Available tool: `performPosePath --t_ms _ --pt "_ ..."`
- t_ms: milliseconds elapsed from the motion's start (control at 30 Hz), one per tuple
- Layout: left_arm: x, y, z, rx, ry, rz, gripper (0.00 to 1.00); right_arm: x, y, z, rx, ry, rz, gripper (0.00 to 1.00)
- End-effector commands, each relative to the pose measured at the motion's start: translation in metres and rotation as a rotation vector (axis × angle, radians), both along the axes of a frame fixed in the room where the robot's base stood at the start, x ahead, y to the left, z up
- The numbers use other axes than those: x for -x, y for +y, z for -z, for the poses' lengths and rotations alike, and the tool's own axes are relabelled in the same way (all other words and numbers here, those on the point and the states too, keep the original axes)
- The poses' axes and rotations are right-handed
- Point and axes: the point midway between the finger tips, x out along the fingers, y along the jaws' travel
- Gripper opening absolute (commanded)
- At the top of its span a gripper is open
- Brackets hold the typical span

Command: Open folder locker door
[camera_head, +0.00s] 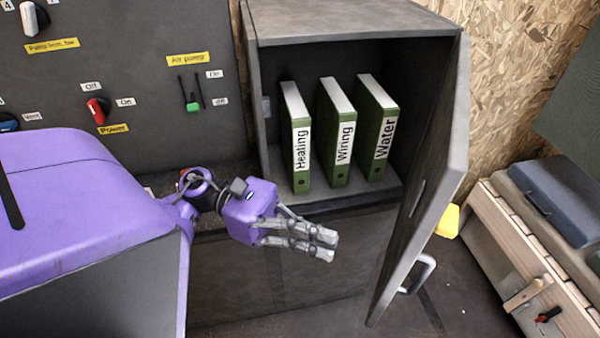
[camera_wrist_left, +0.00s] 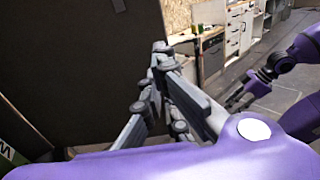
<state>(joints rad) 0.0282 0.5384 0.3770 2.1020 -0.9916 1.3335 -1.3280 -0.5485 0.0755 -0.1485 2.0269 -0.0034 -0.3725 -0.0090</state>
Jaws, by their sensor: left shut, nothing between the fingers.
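The grey folder locker (camera_head: 350,32) stands open. Its door (camera_head: 425,180) is swung well out on the right side, with a handle (camera_head: 425,273) low at its outer side. Inside stand three upright green folders, labelled Heating (camera_head: 301,150), Wiring (camera_head: 344,145) and Water (camera_head: 384,140). My left gripper (camera_head: 328,245) is shut and empty in front of the locker opening, below the folders and left of the door, apart from both. In the left wrist view its fingers (camera_wrist_left: 158,55) meet before a dark panel. My right gripper (camera_wrist_left: 238,97) shows small at the right there; its jaw state is unclear.
A grey control panel (camera_head: 130,70) with switches and yellow labels is left of the locker. Wooden drawers (camera_head: 510,250) with a dark blue case (camera_head: 555,200) on top stand at the right. A yellow object (camera_head: 447,221) shows behind the door. Open floor lies beyond the door.

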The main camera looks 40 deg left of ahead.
Motion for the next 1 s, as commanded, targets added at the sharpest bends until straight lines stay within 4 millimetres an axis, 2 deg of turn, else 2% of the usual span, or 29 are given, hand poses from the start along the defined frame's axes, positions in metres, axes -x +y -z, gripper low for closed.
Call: performPosePath --t_ms 33,200,400,600,1000 --pt "-0.003 -0.012 -0.005 0.004 -0.006 0.001 0.0 -0.003 0.0 -0.006 -0.002 -0.007 0.001 0.4" --pt "-0.012 -0.045 -0.005 0.004 -0.004 -0.001 0.0 -0.001 0.001 -0.012 -0.005 -0.005 0.006 0.4" --pt "-0.02 -0.073 -0.004 0.004 -0.002 -0.003 0.0 -0.004 0.001 -0.024 -0.008 -0.017 0.01 0.4" --pt "-0.022 -0.084 -0.001 0.001 0.002 -0.004 0.0 0.0 0.0 -0.026 -0.008 -0.013 0.012 0.4" --pt "-0.022 -0.085 0.0 0.001 0.004 -0.007 0.0 0.002 0.0 -0.023 -0.008 -0.006 0.011 0.4"
